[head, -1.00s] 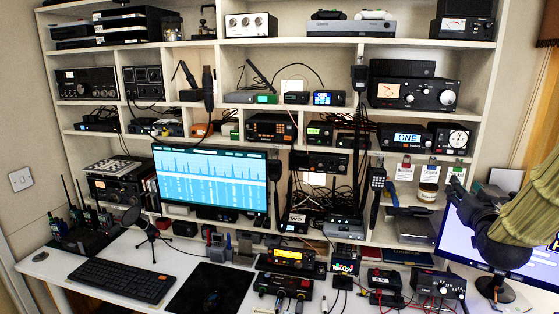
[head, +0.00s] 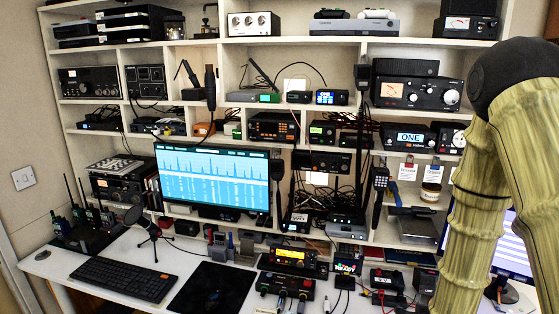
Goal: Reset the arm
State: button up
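My arm fills the right side of the head view. Two pale olive, ribbed links meet at a dark round joint near the upper right corner. One link runs down toward the lower right and the other down along the right edge. My gripper is not visible in this view, so its fingers and anything in them cannot be seen.
White cubby shelves (head: 226,43) full of radio gear stand behind a white desk (head: 60,262). A blue-lit monitor (head: 212,178), a keyboard (head: 124,279), a microphone (head: 147,228) and several small radios crowd the desk. My arm partly hides a second monitor (head: 507,262) at right.

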jog(key=s+a+f+n+g+y, duration=0.1)
jog(key=s+a+f+g, duration=0.15)
jog(key=s+f, duration=0.5)
jog(key=s+a+f+g, duration=0.2)
jog(key=s+a+f, duration=0.2)
jog(key=s+f, duration=0.3)
jog(key=s+a+f+g, duration=0.2)
jog(key=s+f, duration=0.3)
jog(key=s, duration=0.4)
jog(key=s+a+f+n+g+y, duration=0.1)
jog(key=s+a+f+g, duration=0.2)
jog(key=s+f, duration=0.3)
jog(key=s+a, duration=0.1)
jog(key=s, duration=0.3)
jog(key=shift+s, duration=0.15)
jog(key=shift+c, duration=0.2)
